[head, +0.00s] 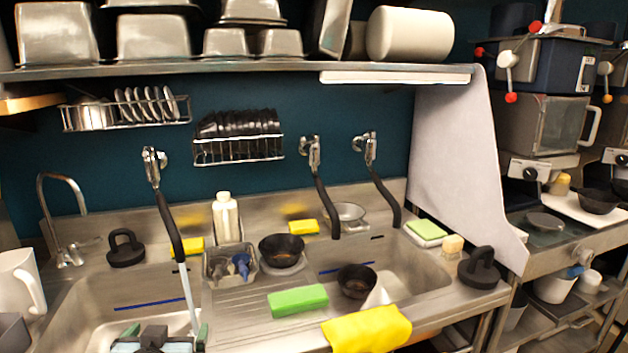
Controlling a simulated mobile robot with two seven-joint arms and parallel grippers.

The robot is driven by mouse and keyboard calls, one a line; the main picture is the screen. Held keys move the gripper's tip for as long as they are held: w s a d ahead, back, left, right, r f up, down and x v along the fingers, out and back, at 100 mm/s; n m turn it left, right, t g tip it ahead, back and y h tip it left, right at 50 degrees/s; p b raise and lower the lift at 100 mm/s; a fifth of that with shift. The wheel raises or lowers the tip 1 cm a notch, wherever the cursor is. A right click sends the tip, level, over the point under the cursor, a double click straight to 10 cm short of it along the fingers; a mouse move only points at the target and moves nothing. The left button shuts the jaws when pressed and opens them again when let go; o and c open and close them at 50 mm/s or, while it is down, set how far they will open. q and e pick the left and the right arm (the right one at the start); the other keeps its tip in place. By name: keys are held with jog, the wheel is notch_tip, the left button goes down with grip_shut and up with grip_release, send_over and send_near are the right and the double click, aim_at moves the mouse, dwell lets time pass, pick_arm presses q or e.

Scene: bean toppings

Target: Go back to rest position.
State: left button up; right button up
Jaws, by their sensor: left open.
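My left gripper (166,336) shows at the bottom edge of the head view, over the left sink basin (105,328). Its two green-tipped fingers stand apart, and no object shows between them. Most of the arm behind it is out of the picture. My right gripper is not in view.
A hanging black hose (168,222) with a pale lower end comes down close to my left gripper. A white pitcher (20,285) stands at the left. A green sponge (297,300), a dark bowl (281,248) and a yellow cloth (367,329) are to the right.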

pick_arm(q)
jog(key=s+d+f+m+g+h, duration=0.25)
jog(key=s+f, duration=0.45)
jog(key=f, duration=0.6)
jog(key=s+d+f+m+g+h, duration=0.1)
jog(key=s+d+f+h, duration=0.2)
jog(key=s+f, duration=1.5)
jog(key=f, duration=0.1)
jog(key=shift+a+f, duration=0.35)
jog(key=shift+a, duration=0.05)
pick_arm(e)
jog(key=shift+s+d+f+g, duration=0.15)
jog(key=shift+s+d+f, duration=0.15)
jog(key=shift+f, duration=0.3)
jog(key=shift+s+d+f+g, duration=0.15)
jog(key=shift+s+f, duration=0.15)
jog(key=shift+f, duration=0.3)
pick_arm(q)
jog(key=shift+y, duration=0.25)
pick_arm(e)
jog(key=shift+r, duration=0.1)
